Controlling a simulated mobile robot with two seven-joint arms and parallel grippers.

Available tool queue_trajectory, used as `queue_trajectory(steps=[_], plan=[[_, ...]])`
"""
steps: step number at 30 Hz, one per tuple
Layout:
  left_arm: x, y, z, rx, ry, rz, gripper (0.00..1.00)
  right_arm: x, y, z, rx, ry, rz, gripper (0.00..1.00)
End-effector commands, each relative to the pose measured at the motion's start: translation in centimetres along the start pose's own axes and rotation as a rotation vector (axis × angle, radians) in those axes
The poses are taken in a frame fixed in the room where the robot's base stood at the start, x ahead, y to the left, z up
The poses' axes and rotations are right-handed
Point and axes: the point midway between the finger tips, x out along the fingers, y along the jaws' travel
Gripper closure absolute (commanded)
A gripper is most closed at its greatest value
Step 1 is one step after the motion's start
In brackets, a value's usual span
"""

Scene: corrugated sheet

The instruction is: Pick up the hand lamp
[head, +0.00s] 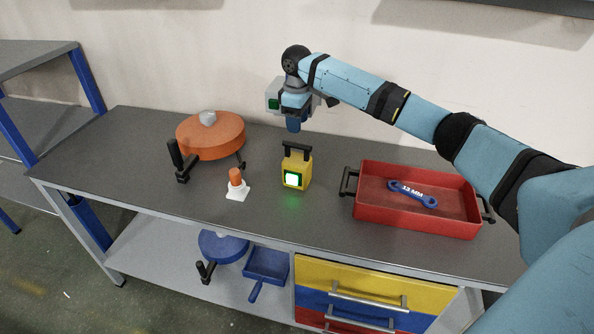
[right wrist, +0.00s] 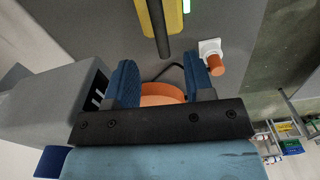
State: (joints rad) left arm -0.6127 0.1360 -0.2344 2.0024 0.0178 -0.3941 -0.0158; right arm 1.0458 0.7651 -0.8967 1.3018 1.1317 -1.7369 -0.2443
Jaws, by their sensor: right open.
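The hand lamp (head: 303,176) is a yellow box with a black top handle and a lit, green-white front. It stands upright on the workbench, near the middle of the head view. In the right wrist view its black handle (right wrist: 158,32) and part of its yellow body (right wrist: 174,16) show at the top. My right gripper (head: 293,125) is just above and slightly behind the lamp, apart from it. Its two blue fingers (right wrist: 160,68) are spread with nothing held between them. My left gripper is in neither view.
A small orange-and-white cone-like piece (head: 236,183) is nearer. A red tray (head: 375,212) holding a blue 13 MM wrench (head: 412,195) lies to the right. The bench's left end is clear.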

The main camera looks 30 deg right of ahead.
Motion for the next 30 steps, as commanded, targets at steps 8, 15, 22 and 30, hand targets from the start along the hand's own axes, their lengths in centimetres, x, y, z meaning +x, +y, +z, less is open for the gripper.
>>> queue_trajectory(steps=[8,15,22,30], plan=[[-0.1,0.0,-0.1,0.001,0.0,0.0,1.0,4.5,0.0,0.0,0.0,0.001,0.001,0.52],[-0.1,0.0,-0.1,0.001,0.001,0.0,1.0,6.7,0.0,0.0,-0.001,-0.001,0.0,0.52],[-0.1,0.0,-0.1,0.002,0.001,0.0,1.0,10.0,-0.1,-0.1,-0.001,0.0,0.0,0.52],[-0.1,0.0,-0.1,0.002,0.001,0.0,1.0,10.7,0.0,-0.1,-0.001,0.002,0.001,0.52]])
